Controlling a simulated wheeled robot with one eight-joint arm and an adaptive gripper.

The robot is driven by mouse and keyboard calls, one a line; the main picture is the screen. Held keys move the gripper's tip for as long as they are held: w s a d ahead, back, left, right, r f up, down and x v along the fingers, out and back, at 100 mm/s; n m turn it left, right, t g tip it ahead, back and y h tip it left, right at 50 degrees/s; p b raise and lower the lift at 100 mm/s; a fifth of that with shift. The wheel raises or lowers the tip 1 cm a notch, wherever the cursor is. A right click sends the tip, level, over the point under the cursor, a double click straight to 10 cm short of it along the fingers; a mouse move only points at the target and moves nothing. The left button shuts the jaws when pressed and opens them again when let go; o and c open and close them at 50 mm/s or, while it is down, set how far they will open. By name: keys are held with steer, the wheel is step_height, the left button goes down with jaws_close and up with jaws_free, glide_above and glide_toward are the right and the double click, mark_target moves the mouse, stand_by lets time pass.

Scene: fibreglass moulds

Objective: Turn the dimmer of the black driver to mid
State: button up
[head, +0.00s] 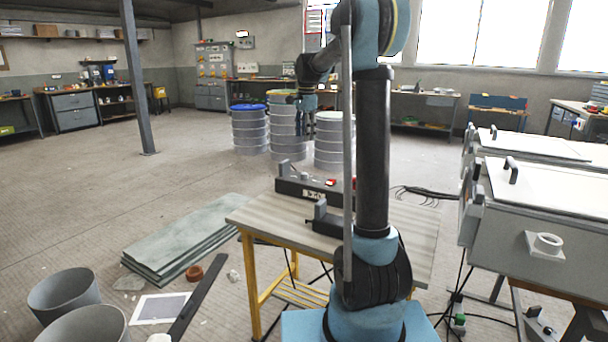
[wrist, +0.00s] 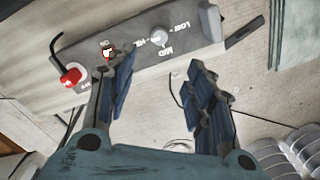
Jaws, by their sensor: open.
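The black driver (head: 290,187) is a long dark box on the far part of the workbench. In the wrist view the driver (wrist: 202,50) runs across the top, its labels upside down. Its dimmer is a small pale round knob (wrist: 158,37) with HI, MID and LOW marked around it. I cannot clearly tell where its pointer is. A red switch (wrist: 107,49) and a red knob (wrist: 70,76) are left of it. My gripper (wrist: 160,62) is open and empty, its blue-padded fingers apart on either side below the dimmer. In the head view my gripper (head: 305,122) hangs above the driver.
A smaller dark device (head: 328,222) sits nearer on the workbench (head: 270,222), partly behind my arm. Metal drums (head: 249,130) stand beyond. Large grey moulding boxes (head: 505,205) are at right, with cables between.

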mark_target(304, 173)
steer(key=f, duration=1.1)
steer(key=w+f, duration=0.1)
steer(key=f, duration=0.5)
steer(key=shift+a+f, duration=0.15)
steer(key=c, duration=1.1)
